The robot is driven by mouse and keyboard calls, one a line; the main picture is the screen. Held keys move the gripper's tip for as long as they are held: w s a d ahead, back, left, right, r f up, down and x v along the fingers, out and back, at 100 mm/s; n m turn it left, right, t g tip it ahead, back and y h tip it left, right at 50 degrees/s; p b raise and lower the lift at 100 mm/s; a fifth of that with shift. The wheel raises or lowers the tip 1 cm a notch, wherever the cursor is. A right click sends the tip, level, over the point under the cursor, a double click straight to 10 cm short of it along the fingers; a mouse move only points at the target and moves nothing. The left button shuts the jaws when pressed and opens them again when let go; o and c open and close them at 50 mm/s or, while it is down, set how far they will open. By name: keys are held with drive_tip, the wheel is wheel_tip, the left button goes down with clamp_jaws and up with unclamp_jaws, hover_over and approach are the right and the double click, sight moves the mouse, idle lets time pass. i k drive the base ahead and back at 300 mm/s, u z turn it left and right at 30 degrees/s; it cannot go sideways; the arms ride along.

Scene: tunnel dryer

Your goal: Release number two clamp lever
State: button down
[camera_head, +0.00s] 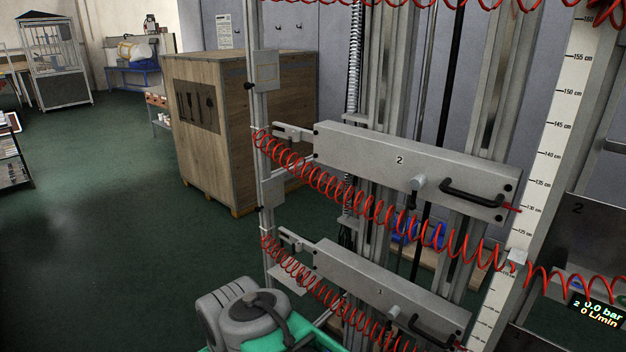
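A grey horizontal carriage marked 2 (360,157) is mounted across the upright metal rails. On its front, right of the number, is a small clamp lever (417,188) with a pale cylindrical body and a dark end pointing down. A black bar handle (473,194) sits to its right on the same carriage. A similar carriage marked 1 (350,282) hangs below, with its own small lever (391,315) and black handle. Nothing touches the number two lever. Whether it is clamped or loose cannot be told. My gripper is not in view.
Red coiled hoses (345,188) sag across the rails, one passing just below the number two lever. A white scale (548,165) stands to the right, near a small pressure display (598,313). A wooden crate (243,135) stands behind at left. The green floor (100,235) there is open.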

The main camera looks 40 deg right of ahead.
sight(416, 183)
drive_tip(key=u, duration=0.15)
drive_tip(key=k, duration=0.3)
drive_tip(key=z, duration=0.45)
drive_tip(key=i, duration=0.25)
drive_tip(key=z, duration=0.6)
drive_tip(key=k, duration=0.55)
drive_tip(key=u, duration=0.5)
